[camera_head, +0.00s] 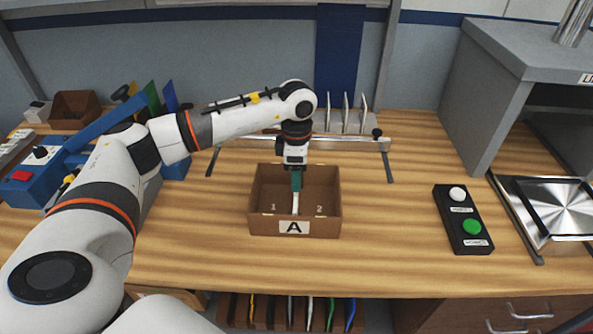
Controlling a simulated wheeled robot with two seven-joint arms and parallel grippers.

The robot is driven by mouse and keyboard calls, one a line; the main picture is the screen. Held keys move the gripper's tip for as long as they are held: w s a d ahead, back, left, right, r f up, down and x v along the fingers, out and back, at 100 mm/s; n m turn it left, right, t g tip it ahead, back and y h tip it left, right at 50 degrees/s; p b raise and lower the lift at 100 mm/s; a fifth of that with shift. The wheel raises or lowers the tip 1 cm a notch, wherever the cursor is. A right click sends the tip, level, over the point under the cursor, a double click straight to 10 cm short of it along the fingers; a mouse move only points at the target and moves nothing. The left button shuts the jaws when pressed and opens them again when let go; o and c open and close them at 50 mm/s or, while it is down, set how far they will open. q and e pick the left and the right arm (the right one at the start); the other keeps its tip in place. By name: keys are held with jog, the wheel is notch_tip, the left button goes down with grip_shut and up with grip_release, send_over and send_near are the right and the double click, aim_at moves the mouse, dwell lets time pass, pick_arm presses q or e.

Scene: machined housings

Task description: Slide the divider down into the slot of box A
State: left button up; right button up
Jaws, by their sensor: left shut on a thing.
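Box A (265,227) is a brown open box with a white "A" label on its front wall, standing on the wooden bench. Its inside is marked 1 on the left and 2 on the right. My left gripper (296,184) points down over the middle of the box and is shut on the white divider (295,204). The divider is seen nearly edge-on, upright, between the two marks. I cannot tell whether its edges sit in the slot or how deep it is. The gripper hides its upper part. My right gripper is not in view.
A metal rail (350,143) runs behind the box, with a rack of upright white plates (346,117) beyond it. A black button panel (463,220) and a steel plate fixture (560,207) are at right. Blue equipment (40,187) stands at left.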

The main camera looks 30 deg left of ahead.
pick_arm(q)
jog(key=shift+f, duration=0.3)
jog(key=o, duration=1.3)
jog(key=shift+r, duration=0.1)
notch_tip(320, 180, up, 12)
jog(key=b, duration=0.2)
